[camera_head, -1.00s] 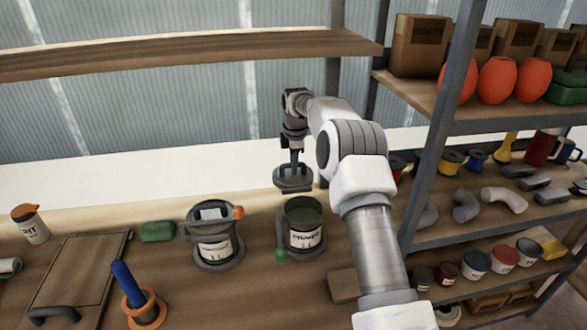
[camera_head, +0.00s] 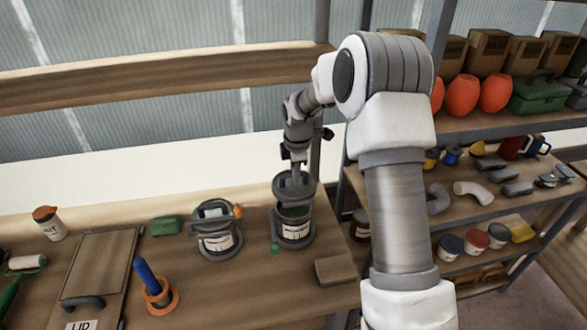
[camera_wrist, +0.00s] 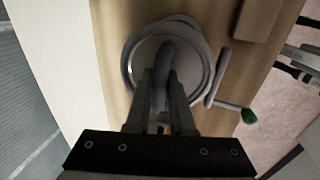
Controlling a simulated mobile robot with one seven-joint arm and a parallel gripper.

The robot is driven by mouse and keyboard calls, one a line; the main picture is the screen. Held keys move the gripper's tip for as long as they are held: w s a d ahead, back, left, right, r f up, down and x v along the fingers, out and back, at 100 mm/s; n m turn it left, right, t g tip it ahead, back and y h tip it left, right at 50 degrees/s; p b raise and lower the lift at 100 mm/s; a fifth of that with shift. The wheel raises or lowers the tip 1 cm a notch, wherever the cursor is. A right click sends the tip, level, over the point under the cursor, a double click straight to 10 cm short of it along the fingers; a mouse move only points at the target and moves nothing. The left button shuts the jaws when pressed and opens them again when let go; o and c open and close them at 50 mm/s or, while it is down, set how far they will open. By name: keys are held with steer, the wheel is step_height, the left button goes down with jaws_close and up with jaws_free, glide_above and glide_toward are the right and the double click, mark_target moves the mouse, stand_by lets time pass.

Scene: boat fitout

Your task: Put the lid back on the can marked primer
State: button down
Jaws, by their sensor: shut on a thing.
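My gripper (camera_head: 296,172) is shut on the grey lid (camera_head: 283,188) by its raised handle. The lid is held over the mouth of the primer can (camera_head: 293,230), a dark can with a white label and green contents showing at the near side of the rim. The lid looks apart from the rim in the head view. In the wrist view, the round lid (camera_wrist: 190,75) covers most of the can below, and the gripper fingers (camera_wrist: 168,100) close around its handle. Whether the lid touches the rim cannot be told there.
A second labelled can (camera_head: 216,243) stands left of the primer can in a grey holder. A wooden block (camera_head: 336,269) lies to the right. A green-tipped handle (camera_head: 275,249) sticks out by the primer can. A blue-handled tool in an orange ring (camera_head: 158,295) stands front left.

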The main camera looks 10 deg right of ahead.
steer(key=shift+f+b, duration=2.15)
steer(key=shift+f, duration=1.3)
steer(key=shift+f+b, duration=0.35)
steer(key=shift+f, duration=0.05)
steer(key=shift+c, duration=1.1)
jaws_free()
steer(key=shift+r, duration=0.1)
steer(key=shift+r+p, duration=2.3)
steer(key=shift+r, duration=1.1)
